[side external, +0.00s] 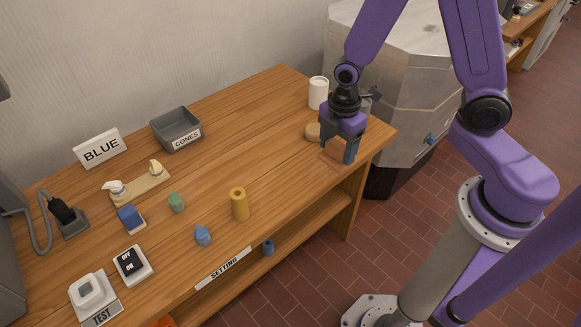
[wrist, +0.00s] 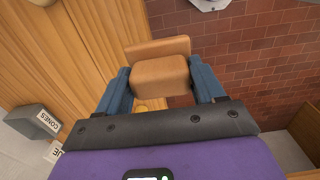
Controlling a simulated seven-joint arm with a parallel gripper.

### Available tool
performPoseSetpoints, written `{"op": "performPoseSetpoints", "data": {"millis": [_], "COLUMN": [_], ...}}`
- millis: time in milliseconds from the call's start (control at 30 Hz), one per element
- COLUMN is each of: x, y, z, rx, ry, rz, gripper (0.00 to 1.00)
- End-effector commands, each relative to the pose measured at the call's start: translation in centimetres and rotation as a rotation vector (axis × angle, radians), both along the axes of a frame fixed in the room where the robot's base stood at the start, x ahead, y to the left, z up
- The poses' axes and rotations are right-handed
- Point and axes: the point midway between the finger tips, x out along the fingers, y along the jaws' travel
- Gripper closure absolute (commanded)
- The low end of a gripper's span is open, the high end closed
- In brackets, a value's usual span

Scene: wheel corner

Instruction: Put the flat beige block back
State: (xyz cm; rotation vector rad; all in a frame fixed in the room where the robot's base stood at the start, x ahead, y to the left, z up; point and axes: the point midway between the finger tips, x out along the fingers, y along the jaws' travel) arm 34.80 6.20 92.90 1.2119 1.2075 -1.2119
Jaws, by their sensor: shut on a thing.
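My gripper (side external: 338,150) is low over the right end of the wooden table in the side view. In the wrist view, its two blue-grey fingers (wrist: 162,84) are shut on a flat beige block (wrist: 160,74), which spans the space between them. A flat tan face (wrist: 157,48) shows just beyond it; I cannot tell whether it is part of the same block. In the side view the block is mostly lost against the wood, and I cannot tell whether it touches the table. A rounded beige piece (side external: 313,131) sits just left of my gripper.
A white cup (side external: 318,93) stands close behind my gripper. The grey CONES tray (side external: 176,130), BLUE sign (side external: 100,149), yellow cylinder (side external: 239,204), green piece (side external: 176,202), blue pieces and switch boxes are farther left. The table (side external: 255,140) is clear in the middle.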

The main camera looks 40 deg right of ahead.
Motion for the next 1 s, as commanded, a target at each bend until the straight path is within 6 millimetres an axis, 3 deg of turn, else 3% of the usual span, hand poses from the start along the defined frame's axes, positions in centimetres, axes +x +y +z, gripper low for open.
{"op": "performPoseSetpoints", "data": {"millis": [533, 800, 1000], "x": [9.0, 11.8, 12.7], "y": [1.6, 2.1, 2.2], "z": [-4.1, -7.7, -8.7], "rx": [0.0, 0.0, 0.0], "ry": [0.0, 0.001, 0.0], "rz": [-0.002, -0.002, -0.001], "gripper": [0.56, 0.56, 0.56]}}
